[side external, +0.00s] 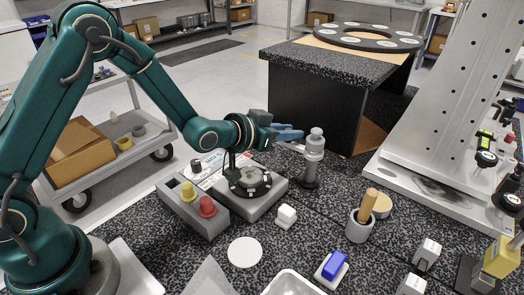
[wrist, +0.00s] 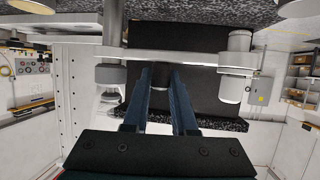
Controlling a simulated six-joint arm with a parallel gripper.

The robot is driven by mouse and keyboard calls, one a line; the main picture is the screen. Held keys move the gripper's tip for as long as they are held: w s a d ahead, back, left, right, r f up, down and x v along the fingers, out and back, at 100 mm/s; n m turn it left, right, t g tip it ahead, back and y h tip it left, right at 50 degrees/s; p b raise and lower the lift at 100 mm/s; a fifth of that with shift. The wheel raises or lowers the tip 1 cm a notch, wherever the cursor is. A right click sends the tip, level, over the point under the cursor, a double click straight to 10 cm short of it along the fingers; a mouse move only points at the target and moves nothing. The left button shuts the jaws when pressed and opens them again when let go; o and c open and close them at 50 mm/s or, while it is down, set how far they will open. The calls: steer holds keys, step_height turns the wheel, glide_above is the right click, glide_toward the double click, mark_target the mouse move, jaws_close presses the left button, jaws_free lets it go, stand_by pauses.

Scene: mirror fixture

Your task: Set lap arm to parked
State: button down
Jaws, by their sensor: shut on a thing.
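The lap arm is a pale metal bar; in the wrist view (wrist: 200,58) it runs across the picture just beyond my fingertips. In the side view a short part of it (side external: 291,147) meets the silver upright post (side external: 314,160); my gripper hides much of the rest. The post shows in the wrist view as a silver cylinder (wrist: 238,68) at the right. My gripper (side external: 290,134) has blue fingers at the bar's height, left of the post. In the wrist view my gripper (wrist: 161,74) is shut at the bar; the exact contact is partly hidden. A black-rimmed lap disc (side external: 250,181) lies below.
A grey control box with a yellow button (side external: 187,192) and red button (side external: 207,206) stands left of the disc. A white cube (side external: 286,216), blue block (side external: 333,264) and grey cup (side external: 358,228) with a wooden handle are in front. A tall metal plate (side external: 450,95) stands right.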

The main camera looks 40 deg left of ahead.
steer(key=shift+w+r, duration=0.1)
stand_by(0.4)
steer(key=shift+w+d+m+h, duration=0.1)
steer(key=shift+w+m+h, duration=0.25)
steer(key=shift+m+h, duration=0.55)
steer(key=c, duration=0.7)
jaws_free()
steer(key=shift+s, duration=0.3)
steer(key=shift+v, duration=2.3)
steer(key=shift+r, duration=0.15)
